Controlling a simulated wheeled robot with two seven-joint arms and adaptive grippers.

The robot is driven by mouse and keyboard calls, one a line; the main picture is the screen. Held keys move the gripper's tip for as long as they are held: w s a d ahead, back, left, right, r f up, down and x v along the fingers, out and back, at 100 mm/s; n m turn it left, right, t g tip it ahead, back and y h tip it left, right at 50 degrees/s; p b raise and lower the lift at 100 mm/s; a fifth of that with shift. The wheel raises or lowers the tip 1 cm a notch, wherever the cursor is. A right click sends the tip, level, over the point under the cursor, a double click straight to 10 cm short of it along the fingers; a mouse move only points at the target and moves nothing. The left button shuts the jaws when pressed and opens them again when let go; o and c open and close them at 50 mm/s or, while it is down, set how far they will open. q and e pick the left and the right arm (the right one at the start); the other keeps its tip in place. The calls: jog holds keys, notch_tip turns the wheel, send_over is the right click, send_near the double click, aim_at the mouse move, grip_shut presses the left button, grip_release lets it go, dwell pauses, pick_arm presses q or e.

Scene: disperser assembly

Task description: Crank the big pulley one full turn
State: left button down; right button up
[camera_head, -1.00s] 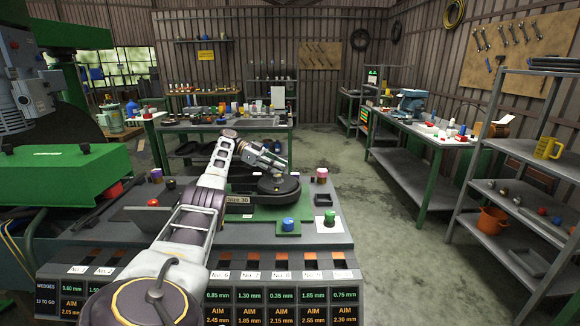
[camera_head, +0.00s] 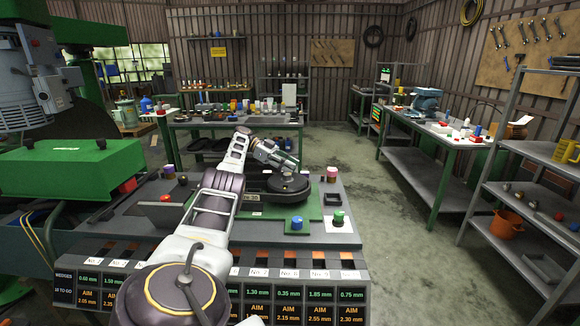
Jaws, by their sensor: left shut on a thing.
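The big pulley (camera_head: 270,188) is a dark round disc lying flat on a green plate (camera_head: 270,213) on the workbench. A smaller dark round part (camera_head: 289,184) sits on its top at the right. My left gripper (camera_head: 293,164) reaches in over the back of the pulley, beside this part. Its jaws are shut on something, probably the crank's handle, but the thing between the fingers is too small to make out. My left arm hides the left part of the pulley. My right gripper is not in view.
A green machine (camera_head: 75,170) stands close on the left.

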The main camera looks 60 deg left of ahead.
pick_arm(q)
jog(key=c, duration=1.5)
grip_release()
jog(key=shift+c, duration=0.2)
jog(key=shift+r, duration=0.2)
jog(key=shift+r, duration=3.85)
jog(key=shift+r, duration=0.9)
